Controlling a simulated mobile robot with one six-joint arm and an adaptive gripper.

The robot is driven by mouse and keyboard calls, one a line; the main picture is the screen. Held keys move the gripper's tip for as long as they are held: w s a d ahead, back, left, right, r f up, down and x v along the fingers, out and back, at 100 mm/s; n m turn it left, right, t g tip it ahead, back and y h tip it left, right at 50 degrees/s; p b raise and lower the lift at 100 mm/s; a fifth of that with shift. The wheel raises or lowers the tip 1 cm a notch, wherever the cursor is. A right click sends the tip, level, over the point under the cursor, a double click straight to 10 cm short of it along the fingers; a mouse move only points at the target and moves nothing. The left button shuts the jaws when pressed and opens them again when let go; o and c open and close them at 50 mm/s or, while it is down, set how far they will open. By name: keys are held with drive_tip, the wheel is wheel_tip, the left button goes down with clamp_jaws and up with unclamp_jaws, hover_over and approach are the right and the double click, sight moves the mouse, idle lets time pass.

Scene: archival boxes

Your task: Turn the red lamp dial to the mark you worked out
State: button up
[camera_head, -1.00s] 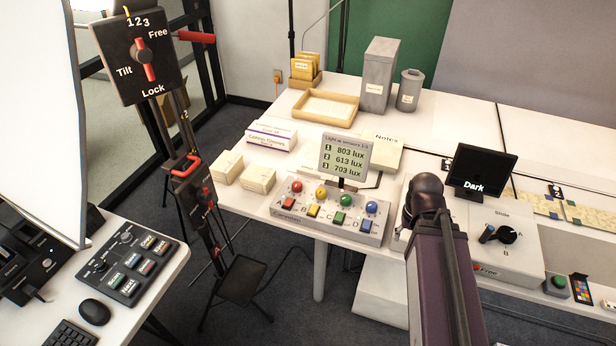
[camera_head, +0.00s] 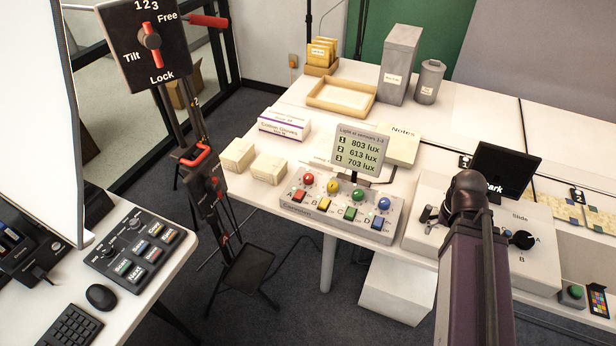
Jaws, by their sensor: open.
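A red round dial (camera_head: 308,179) stands at the left end of a row of coloured dials on a grey console (camera_head: 290,207). A red button (camera_head: 299,196) by the letter A lies just in front of it. The dial's pointer and marks are too small to read. A light sensor screen (camera_head: 360,150) behind the console reads 803, 613 and 703 lux for sensors 1 to 3. My arm rises at the lower right, to the right of the console and apart from the dial. I cannot make out my gripper; the arm appears to hide it.
Right of the console is a pale slide box (camera_head: 425,238) with a black knob (camera_head: 522,240). A dark screen (camera_head: 505,168) stands behind it, partly covered by my arm. Cream boxes (camera_head: 270,166) lie left of the console. A black stand (camera_head: 205,190) rises left of the table.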

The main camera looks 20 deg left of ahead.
drive_tip(key=w+a+r+m+p, duration=0.1)
drive_tip(key=w+a+m, duration=0.1)
drive_tip(key=w+a, duration=0.65)
wheel_tip(320, 180, up, 3)
drive_tip(key=m+p, duration=0.3)
drive_tip(key=m, duration=0.5)
hover_over(309, 176)
drive_tip(key=shift+a, duration=0.1)
drive_tip(key=shift+f, duration=0.2)
wheel_tip(309, 176, down, 13)
drive_tip(key=b, duration=1.4)
drive_tip(key=shift+f, duration=0.2)
drive_tip(key=shift+s, duration=0.1)
drive_tip(key=c, duration=1.2)
